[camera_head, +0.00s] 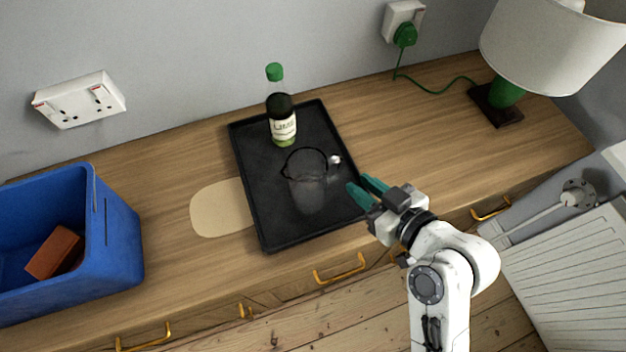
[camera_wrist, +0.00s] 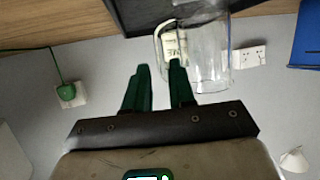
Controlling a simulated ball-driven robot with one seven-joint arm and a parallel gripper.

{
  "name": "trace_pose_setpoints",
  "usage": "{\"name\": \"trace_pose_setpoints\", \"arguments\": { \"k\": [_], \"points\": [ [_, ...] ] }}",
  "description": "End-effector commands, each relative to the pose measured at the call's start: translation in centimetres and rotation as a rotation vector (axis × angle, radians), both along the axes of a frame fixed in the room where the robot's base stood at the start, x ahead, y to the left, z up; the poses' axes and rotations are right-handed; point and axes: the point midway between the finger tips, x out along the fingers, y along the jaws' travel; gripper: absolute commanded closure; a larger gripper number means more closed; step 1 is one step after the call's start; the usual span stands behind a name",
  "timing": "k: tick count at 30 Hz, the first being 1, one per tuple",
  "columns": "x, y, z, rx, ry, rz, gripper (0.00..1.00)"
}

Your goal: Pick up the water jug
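The water jug (camera_head: 308,186) is clear glass and stands upright on a black tray (camera_head: 262,215), with its handle toward the right. It also shows in the wrist view (camera_wrist: 212,58), at the top, just beyond the fingertips. My gripper (camera_head: 361,187) has green fingers and is at the tray's right edge, to the right of the jug. Its fingers (camera_wrist: 160,66) are apart and nothing is held between them. In the wrist view the jug's handle edge lines up with the gap; whether a finger touches it I cannot tell.
A green-capped bottle (camera_head: 281,118) stands on the tray behind the jug. A blue crate (camera_head: 122,238) with a brick (camera_head: 55,252) is at left. A pale board (camera_head: 220,208) lies beside the tray. A lamp (camera_head: 552,50) stands at right. The counter between tray and lamp is clear.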

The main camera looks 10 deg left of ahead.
Motion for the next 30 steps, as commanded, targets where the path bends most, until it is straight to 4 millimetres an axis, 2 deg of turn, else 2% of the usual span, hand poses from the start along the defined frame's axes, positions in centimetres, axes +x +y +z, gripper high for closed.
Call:
{"name": "trace_pose_setpoints", "arguments": {
  "k": [3,11,19,29,30],
  "points": [
    [1.0,1.1,-0.6,0.000,0.003,-0.001,0.76],
    [2.2,2.5,-0.9,-0.001,0.003,-0.001,0.76],
    [4.6,5.0,-1.9,-0.001,0.005,-0.001,0.76],
    [5.0,5.4,-2.2,-0.002,0.004,-0.003,0.76],
    [5.0,5.4,-2.2,-0.002,0.004,-0.003,0.80]
  ]
}}
